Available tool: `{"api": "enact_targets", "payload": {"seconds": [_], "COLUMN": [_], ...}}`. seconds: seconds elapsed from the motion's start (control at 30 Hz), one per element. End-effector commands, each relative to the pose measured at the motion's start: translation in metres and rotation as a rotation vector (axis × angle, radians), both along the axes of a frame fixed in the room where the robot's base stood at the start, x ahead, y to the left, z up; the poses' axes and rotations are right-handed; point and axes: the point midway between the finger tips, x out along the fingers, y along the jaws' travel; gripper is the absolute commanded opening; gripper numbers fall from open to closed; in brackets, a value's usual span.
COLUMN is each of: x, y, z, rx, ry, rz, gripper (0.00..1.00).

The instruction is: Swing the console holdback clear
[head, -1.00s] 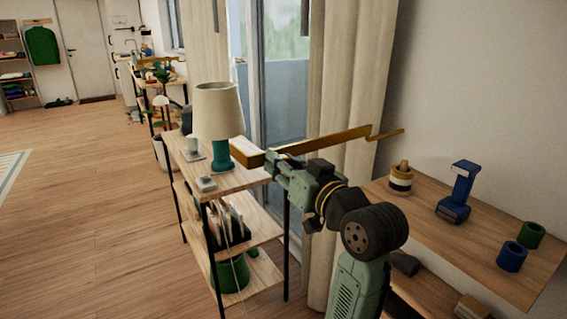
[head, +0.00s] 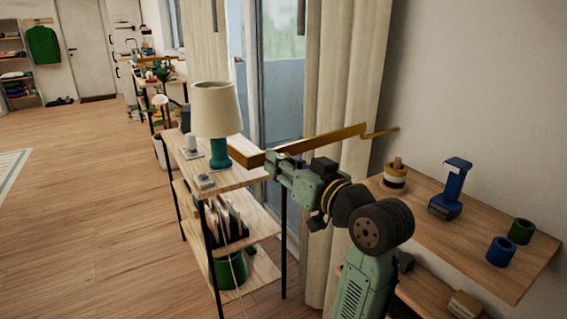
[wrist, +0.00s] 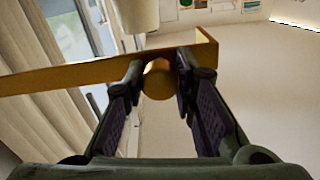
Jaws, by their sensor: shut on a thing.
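The console holdback is a long brass-yellow bar (head: 320,140) running in front of the curtain, with a raised bent tip at its right end and a block at its left end near the lamp. In the wrist view the bar (wrist: 60,78) crosses from the left to an upturned end, and a round brass knob (wrist: 158,82) sticks out from it towards me. My gripper (head: 274,160) reaches the bar just right of the lamp. In the wrist view its fingers (wrist: 158,88) are shut on the knob, one on each side.
A lamp with a cream shade (head: 216,110) and teal base stands on the shelf unit (head: 225,178) close left of my gripper. A cream curtain (head: 345,90) hangs behind the bar. At right, a wooden table (head: 470,240) holds a blue stand (head: 450,190) and cups. Open floor lies left.

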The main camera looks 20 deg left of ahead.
Motion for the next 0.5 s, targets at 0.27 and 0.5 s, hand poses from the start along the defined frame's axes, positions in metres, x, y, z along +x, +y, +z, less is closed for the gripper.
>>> {"api": "enact_targets", "payload": {"seconds": [0.27,0.5], "x": [-0.0016,-0.0010], "y": [-0.0029,-0.0022], "z": [-0.0010,-0.0008], "rx": [-0.002,-0.002], "ry": [-0.001,0.000], "rz": [-0.003,-0.002], "gripper": [0.27,0.43]}}
